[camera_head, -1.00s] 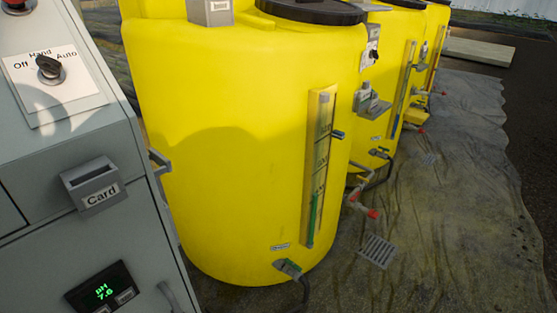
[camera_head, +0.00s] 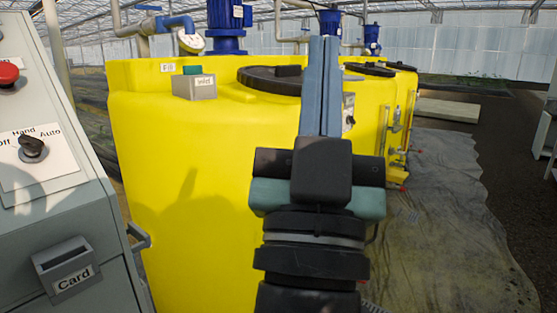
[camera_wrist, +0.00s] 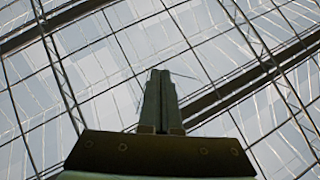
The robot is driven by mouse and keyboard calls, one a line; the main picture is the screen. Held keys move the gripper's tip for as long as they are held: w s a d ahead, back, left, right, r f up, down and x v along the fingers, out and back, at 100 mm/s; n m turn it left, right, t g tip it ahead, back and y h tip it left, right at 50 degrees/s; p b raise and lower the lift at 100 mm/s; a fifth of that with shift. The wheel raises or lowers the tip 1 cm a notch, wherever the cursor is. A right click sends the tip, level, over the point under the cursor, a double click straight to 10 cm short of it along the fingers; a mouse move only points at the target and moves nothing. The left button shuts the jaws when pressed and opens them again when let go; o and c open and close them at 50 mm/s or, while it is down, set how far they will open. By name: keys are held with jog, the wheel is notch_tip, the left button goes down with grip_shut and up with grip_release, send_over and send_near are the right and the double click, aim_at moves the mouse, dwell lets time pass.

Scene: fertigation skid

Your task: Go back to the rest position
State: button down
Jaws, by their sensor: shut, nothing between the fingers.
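My gripper (camera_head: 322,50) stands upright in front of the nearest yellow tank (camera_head: 200,180), its fingers pointing up. The two fingers are together with nothing between them. In the wrist view my gripper (camera_wrist: 158,75) is also shut, against the greenhouse roof. My wrist and forearm hide part of the tank's front and the right side of its black lid (camera_head: 270,80).
A grey control cabinet (camera_head: 105,215) with a Hand/Off/Auto switch (camera_head: 33,147), a red button (camera_head: 8,73) and a Card holder (camera_head: 66,268) stands close at left. More yellow tanks (camera_head: 400,110) stand behind. Open floor sheet (camera_head: 450,220) lies at right.

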jog(key=s+a+r+n+y, duration=0.3)
jog(key=s+a+r+y, duration=0.1)
jog(key=s+y, duration=0.15)
notch_tip(320, 180, up, 17)
jog(key=h+p, duration=0.1)
jog(key=p, duration=1.6)
jog(key=shift+w+d, duration=0.2)
jog(key=shift+w, duration=0.05)
jog(key=shift+s+f, duration=0.1)
